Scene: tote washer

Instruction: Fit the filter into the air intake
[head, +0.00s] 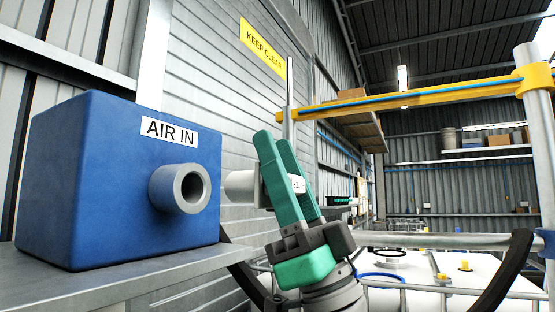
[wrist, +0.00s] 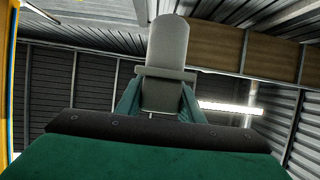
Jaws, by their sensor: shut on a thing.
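The air intake is a grey round pipe (head: 181,188) with an open end, standing out from a blue box (head: 105,190) labelled "AIR IN". My green gripper (head: 278,165) is right of the pipe and apart from it. It is shut on the filter (head: 240,187), a pale cylinder with a collar and a small label partly hidden by the fingers. The filter's free end points left toward the pipe, with a gap between them. In the wrist view the filter (wrist: 167,50) stands out beyond the fingers, with its collar across them.
The blue box stands on a grey metal shelf (head: 110,275). A yellow beam (head: 420,98) on posts crosses above and right of my gripper. A white tank top (head: 440,272) with metal rails lies at the lower right. A ribbed wall is behind.

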